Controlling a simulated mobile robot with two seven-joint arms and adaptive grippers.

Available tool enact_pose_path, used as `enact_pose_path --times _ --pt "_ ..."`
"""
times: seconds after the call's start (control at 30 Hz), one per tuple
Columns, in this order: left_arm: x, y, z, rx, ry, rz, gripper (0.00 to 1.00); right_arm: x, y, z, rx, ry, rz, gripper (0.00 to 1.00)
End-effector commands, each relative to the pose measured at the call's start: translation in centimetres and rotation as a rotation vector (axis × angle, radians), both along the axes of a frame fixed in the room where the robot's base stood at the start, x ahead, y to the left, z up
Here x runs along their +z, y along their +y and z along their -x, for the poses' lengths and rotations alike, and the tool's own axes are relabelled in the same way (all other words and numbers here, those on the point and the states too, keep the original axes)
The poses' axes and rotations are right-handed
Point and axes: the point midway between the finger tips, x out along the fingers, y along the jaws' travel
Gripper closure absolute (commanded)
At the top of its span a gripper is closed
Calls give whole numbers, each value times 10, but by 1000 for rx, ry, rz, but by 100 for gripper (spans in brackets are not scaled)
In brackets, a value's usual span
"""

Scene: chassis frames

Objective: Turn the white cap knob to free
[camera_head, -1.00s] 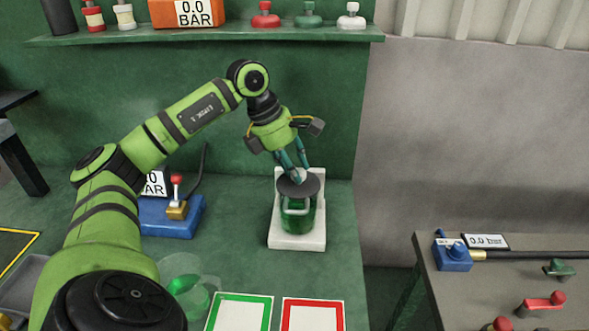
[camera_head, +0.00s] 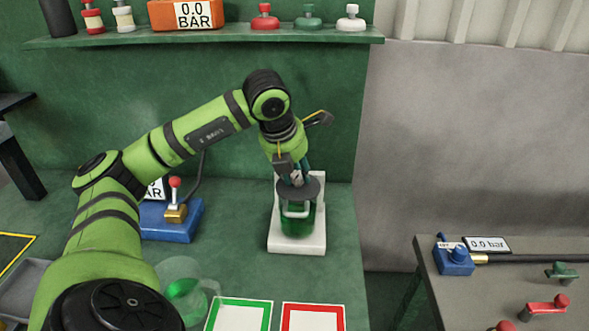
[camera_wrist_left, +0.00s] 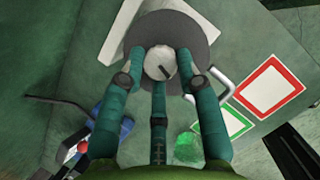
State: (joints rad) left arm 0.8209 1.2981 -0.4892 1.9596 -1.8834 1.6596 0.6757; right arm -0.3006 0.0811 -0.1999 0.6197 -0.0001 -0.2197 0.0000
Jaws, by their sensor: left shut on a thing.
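The white cap knob (camera_wrist_left: 160,62) sits in the middle of a dark round cap (camera_wrist_left: 196,30), with a dark mark on its top. The cap (camera_head: 312,187) covers a green jar (camera_head: 297,220) with a pale handle, standing on a white base (camera_head: 297,243). My left gripper (camera_head: 297,178) points down over the cap. In the left wrist view its teal fingers (camera_wrist_left: 160,80) are closed around the knob. In the head view the fingers mostly hide the knob. My right gripper is not in view.
A blue block with a red-tipped lever (camera_head: 172,215) stands left of the jar. A shelf (camera_head: 220,35) runs behind, and a second table (camera_head: 480,285) stands right.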

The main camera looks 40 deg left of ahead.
Motion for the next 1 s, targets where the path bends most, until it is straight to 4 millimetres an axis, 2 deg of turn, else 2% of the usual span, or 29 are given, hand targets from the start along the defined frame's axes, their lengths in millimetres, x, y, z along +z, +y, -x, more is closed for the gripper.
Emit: enact_pose_path --times 0.03,0.43,1.0 --pt "-5 -5 2 27 18 5 99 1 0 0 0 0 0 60" --pt "-6 -7 2 246 22 6 99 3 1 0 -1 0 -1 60" --pt "-7 -7 2 295 21 4 99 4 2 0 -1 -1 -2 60"
